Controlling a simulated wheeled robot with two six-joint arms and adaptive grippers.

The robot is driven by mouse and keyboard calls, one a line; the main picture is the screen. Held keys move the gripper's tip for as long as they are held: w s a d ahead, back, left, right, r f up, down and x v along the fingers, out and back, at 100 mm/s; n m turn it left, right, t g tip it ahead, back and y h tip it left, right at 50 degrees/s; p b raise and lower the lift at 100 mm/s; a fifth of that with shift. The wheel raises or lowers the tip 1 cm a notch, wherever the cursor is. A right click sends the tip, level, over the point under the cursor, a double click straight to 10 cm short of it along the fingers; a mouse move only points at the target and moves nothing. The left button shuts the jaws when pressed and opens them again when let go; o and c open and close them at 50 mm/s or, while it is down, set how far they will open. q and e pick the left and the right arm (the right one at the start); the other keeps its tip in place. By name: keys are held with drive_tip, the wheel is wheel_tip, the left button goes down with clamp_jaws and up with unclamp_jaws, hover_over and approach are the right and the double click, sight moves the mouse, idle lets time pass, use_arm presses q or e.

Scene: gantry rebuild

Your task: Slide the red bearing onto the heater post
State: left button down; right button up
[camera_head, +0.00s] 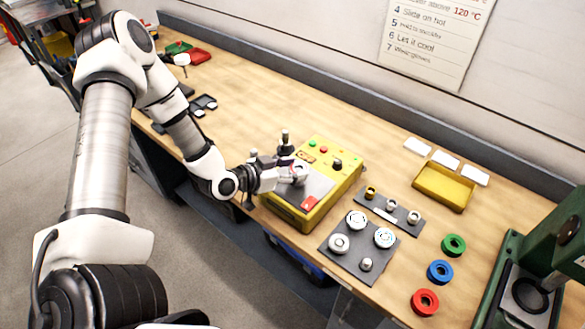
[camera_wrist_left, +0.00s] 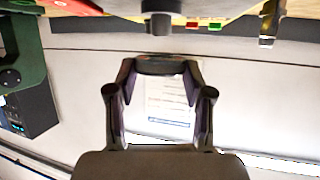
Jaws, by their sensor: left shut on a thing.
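My left gripper (camera_head: 296,170) is over the grey top of the yellow heater box (camera_head: 342,186). In the left wrist view the left gripper (camera_wrist_left: 162,85) is shut on a dark ring-shaped bearing (camera_wrist_left: 165,65), seen edge-on. No red shows clearly on it. In the head view the gripper hides most of the post. A red ring (camera_head: 425,302) lies on the bench at the lower right. My right gripper is out of view.
A grey mat (camera_head: 372,269) with several silver parts lies right of the heater. Blue (camera_head: 440,273) and green (camera_head: 453,246) rings lie near a green press (camera_head: 497,302). A yellow tray (camera_head: 443,202) stands behind. Bench (camera_head: 258,110) behind the heater is clear.

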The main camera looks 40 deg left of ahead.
sight(293, 186)
use_arm(q)
drive_tip(key=shift+f+b, duration=1.55)
drive_tip(key=shift+f, duration=0.3)
drive_tip(key=shift+c, duration=1.8)
unclamp_jaws()
wheel_tip(293, 186, up, 10)
drive_tip(key=shift+r, duration=0.1)
